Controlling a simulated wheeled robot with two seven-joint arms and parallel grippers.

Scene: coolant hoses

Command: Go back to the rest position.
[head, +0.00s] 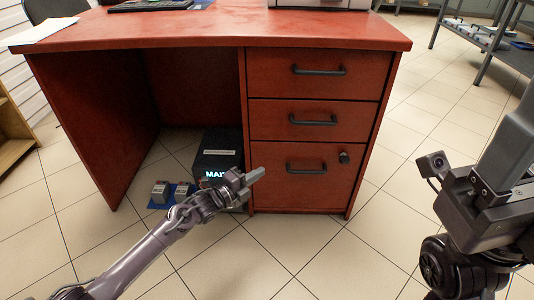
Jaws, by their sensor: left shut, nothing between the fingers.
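My left gripper (253,176) is in the middle of the head view, at the end of my left arm, which comes in from the lower left. Its fingers are shut with nothing between them. It shows in front of the red desk (215,30), over the lower left edge of the bottom drawer. I cannot tell how far it is from the drawer front. It hides part of a dark box (218,145) under the desk. Part of my right arm shows at the right edge. I cannot make out its fingers.
The desk has three drawers with dark handles, all shut, the bottom one (290,185) with a lock. Small grey blocks stand on a blue mat (171,204) under the desk. A metal rack (480,38) is at the back right. The tiled floor (350,255) in front is clear.

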